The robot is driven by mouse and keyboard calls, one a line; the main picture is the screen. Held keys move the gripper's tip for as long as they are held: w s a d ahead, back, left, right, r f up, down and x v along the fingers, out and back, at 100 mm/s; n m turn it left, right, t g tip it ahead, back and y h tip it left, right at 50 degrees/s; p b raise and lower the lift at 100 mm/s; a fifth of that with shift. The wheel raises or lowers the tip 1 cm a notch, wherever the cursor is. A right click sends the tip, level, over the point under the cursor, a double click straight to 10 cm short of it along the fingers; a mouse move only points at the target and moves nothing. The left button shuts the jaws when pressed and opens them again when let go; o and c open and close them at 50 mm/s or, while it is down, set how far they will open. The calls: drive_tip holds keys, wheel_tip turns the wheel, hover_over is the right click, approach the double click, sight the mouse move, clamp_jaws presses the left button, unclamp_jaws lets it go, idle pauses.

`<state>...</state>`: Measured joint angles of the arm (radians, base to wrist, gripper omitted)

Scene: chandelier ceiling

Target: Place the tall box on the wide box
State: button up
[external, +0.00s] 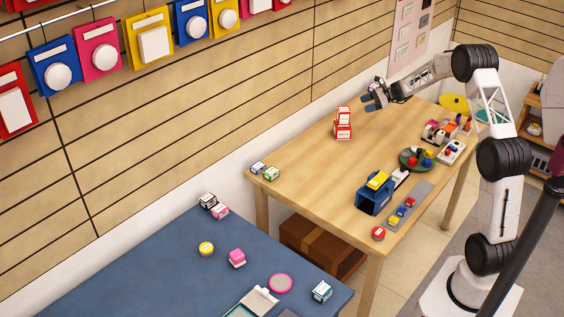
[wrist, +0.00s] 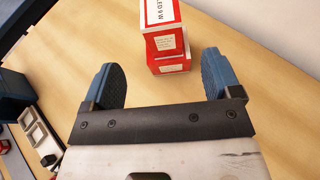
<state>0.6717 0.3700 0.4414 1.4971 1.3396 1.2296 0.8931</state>
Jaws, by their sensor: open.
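Two red-and-white boxes stand stacked on the wooden table, near its wall side. The tall box (external: 343,115) is the upper one and appears to rest on the wide box (external: 343,132). My gripper (external: 374,97) is open and empty, up and to the right of the stack. In the wrist view its blue fingers (wrist: 160,82) are spread wide, apart from both boxes.
A blue bin (external: 372,201) with a yellow item, a green round tray (external: 416,163) and small objects lie along the table's front and right. Small boxes (external: 264,171) sit at the left corner. The table around the stack is clear. A wall stands behind.

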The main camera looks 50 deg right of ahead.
drive_tip(key=s+a+r+n+g+h, duration=0.1)
drive_tip(key=s+a+r+n+g, duration=0.1)
drive_tip(key=s+a+r+n, duration=0.65)
drive_tip(key=s+a+r+g+h, duration=0.1)
drive_tip(key=s+a+r+g, duration=0.3)
drive_tip(key=a, duration=0.9)
drive_tip(key=s+a+r+n+g+h, duration=0.1)
drive_tip(key=s+a+r+n, duration=0.2)
drive_tip(key=s+a+n, duration=0.55)
drive_tip(key=s+a+n+h, duration=0.2)
drive_tip(key=s+a+n, duration=0.1)
drive_tip(key=s, duration=0.7)
drive_tip(key=s+a+n+h, duration=0.2)
drive_tip(key=s+a, duration=0.4)
drive_tip(key=s, duration=0.4)
drive_tip(key=s+a+n+h, duration=0.2)
drive_tip(key=s+a+n, duration=0.2)
drive_tip(key=s, duration=0.7)
drive_tip(key=shift+a+n+h, duration=0.3)
drive_tip(key=shift+a+n, duration=0.1)
